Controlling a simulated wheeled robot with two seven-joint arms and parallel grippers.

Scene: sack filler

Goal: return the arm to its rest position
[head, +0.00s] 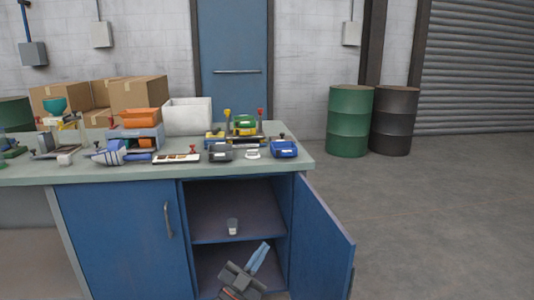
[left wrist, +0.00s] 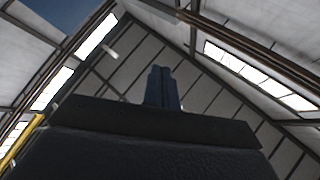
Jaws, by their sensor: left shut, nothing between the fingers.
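My left gripper (head: 260,256) shows at the bottom of the head view, in front of the open cabinet. Its blue fingers are shut with nothing between them and point up and to the right. In the left wrist view the closed fingers (left wrist: 162,88) point up toward the roof. My right gripper is in neither view.
The blue cabinet's right door (head: 322,240) stands open. A small grey-white item (head: 232,226) stands on its inner shelf. The worktop (head: 90,174) above carries several tools, bins and boxes. A green drum (head: 350,122) and a dark drum (head: 394,122) stand behind clear floor at right.

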